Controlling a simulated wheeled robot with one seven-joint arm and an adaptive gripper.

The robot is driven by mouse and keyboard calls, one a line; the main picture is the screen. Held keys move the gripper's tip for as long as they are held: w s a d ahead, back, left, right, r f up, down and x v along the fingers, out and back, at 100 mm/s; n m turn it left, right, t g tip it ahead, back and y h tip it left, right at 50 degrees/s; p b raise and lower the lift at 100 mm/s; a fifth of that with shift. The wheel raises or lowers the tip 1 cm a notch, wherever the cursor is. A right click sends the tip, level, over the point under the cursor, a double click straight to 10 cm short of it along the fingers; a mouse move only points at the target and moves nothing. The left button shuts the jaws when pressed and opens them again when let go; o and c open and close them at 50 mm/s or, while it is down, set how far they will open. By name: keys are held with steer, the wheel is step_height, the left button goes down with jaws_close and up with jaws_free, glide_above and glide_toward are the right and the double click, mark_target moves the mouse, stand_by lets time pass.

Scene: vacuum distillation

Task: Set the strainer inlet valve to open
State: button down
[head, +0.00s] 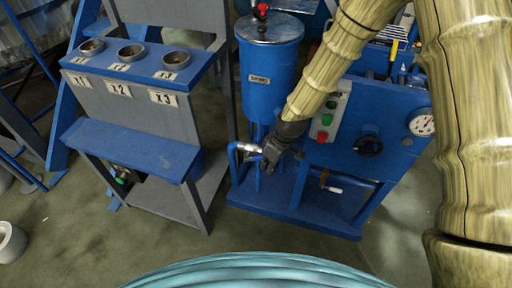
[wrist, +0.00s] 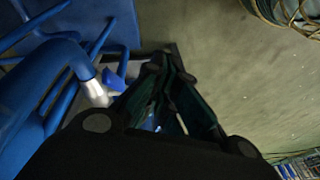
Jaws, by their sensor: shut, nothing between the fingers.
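A silver valve body (head: 247,148) sits on a blue pipe at the foot of the blue tank, and I take it to be the strainer inlet valve. It also shows in the wrist view (wrist: 97,92), with a small blue part (wrist: 113,78), possibly its handle, beside it. My gripper (head: 269,163) is shut and empty, pointing down just right of this valve in the head view. In the wrist view the gripper (wrist: 163,62) has its dark fingers together, right of the silver body. Whether a finger touches the handle cannot be told. The handle's exact angle is unclear.
The blue tank (head: 270,85) stands behind my gripper. Right of it is a blue panel with push buttons (head: 329,119), a black handwheel (head: 368,146) and a gauge (head: 422,123). A lever (head: 331,188) sits below. A blue-and-grey stand (head: 135,145) is at left. Floor is clear in front.

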steer(key=w+a+r+n, duration=0.4)
steer(key=w+r, duration=0.4)
steer(key=r, duration=0.4)
glide_above(260, 156)
steer(key=w+a, duration=0.1)
steer(key=a, duration=0.2)
steer(key=shift+t+h, duration=0.3)
steer(key=x, duration=0.3)
steer(key=d+x, duration=0.1)
steer(key=x, duration=0.5)
steer(key=shift+s+d+f, duration=0.15)
steer(key=shift+s+d, duration=0.1)
steer(key=f, duration=0.1)
steer(key=d+f, duration=0.1)
steer(key=shift+s+d+f+b, duration=0.2)
steer(key=shift+f+b, duration=0.15)
steer(key=shift+f, duration=0.05)
steer(key=shift+d+f, duration=0.25)
steer(key=shift+f, duration=0.2)
steer(key=shift+s+d+f+p, duration=0.25)
steer(key=shift+d+f+p, duration=0.15)
steer(key=shift+d, duration=0.25)
